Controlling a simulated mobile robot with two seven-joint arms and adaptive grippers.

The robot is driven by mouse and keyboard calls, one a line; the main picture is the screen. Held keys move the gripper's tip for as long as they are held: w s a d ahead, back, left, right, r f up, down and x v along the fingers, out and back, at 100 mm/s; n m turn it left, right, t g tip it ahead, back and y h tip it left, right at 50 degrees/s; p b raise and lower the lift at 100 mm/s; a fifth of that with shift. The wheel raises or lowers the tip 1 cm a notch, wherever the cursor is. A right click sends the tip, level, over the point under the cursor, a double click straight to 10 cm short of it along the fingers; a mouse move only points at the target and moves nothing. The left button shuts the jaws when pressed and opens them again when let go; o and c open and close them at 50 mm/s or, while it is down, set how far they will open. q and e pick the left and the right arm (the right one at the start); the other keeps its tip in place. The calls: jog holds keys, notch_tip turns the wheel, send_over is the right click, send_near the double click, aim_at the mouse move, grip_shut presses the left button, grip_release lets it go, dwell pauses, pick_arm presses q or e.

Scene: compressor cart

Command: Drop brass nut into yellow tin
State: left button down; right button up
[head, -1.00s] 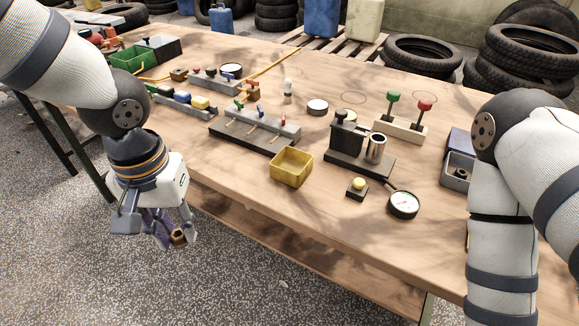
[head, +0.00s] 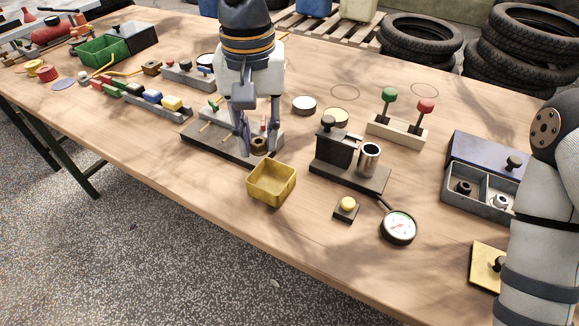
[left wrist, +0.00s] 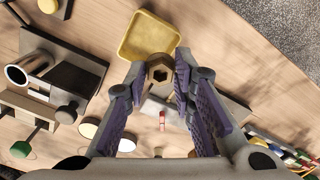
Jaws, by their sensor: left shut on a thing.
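The brass nut (left wrist: 160,73) is a hexagonal ring with a dark hole, held between the fingertips of my left gripper (left wrist: 161,78) in the left wrist view. In the head view my left gripper (head: 259,145) points down and is shut on the nut, which shows small and brown at its tips. The yellow tin (head: 271,197) is an open square box on the table, just nearer the front edge than the gripper. It also shows in the left wrist view (left wrist: 140,52), beyond the nut, and its visible inside looks empty. My right gripper is out of view.
A grey rack with small levers (head: 205,140) is behind and below my left gripper. A black fixture with a metal cylinder (head: 350,170) stands right of the tin. A yellow button (head: 347,205) and a dial gauge (head: 398,226) sit nearer the front edge. Table left of the tin is clear.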

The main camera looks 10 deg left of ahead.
pick_arm(q)
jog(key=f, duration=0.5)
jog(key=shift+s+a+b, duration=0.1)
jog(key=shift+s+b, duration=0.15)
jog(key=shift+b, duration=0.05)
jog(key=shift+f, duration=0.45)
jog(key=shift+r, duration=0.1)
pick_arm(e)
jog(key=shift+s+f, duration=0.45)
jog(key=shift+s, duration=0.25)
pick_arm(q)
jog(key=c, duration=1.3)
grip_release()
notch_tip(320, 180, up, 12)
jog(key=shift+r, duration=0.1)
